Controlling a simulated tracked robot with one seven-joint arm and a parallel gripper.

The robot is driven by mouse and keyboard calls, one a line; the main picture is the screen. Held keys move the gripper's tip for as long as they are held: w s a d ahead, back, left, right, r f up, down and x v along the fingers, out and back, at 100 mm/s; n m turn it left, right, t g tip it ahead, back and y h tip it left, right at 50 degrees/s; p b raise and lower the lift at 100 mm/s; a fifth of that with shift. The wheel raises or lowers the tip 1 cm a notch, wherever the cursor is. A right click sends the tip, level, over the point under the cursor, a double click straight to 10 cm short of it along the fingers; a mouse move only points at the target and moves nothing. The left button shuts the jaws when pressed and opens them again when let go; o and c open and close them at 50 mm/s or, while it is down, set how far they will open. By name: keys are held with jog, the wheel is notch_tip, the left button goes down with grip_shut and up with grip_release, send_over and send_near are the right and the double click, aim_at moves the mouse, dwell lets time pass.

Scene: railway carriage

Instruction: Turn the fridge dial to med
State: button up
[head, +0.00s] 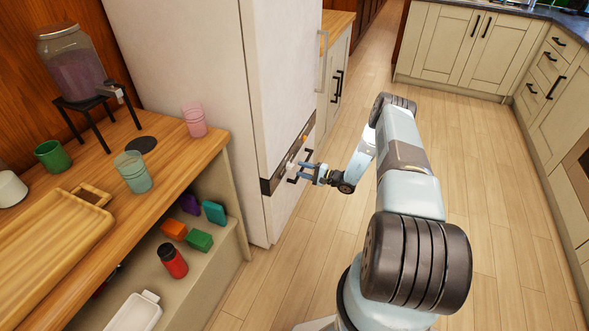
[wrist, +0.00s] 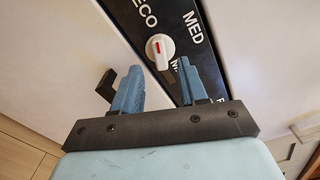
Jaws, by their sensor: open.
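The fridge (head: 215,70) is tall and white, with a dark control strip (head: 270,186) across its front. The dial (wrist: 165,54) is a white knob with a red mark, on the dark strip in the wrist view. Its red mark points upward in the picture, nearer the ECO lettering (wrist: 145,14) than the MED lettering (wrist: 193,27). My gripper (head: 303,168) is open at the strip, and its blue fingers show in the wrist view (wrist: 159,72). The dial appears just beyond the fingertips, between them in the picture; I see no contact. Another label is partly hidden by the right finger.
A wooden counter (head: 185,160) stands left of the fridge, with a pink cup (head: 195,120), a teal cup (head: 132,172) and a drink dispenser (head: 72,65). Small coloured boxes sit on the shelf below. The wooden floor (head: 505,210) on the right is clear.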

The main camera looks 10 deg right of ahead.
aim_at(290, 166)
jog(key=shift+x, duration=1.95)
grip_shut()
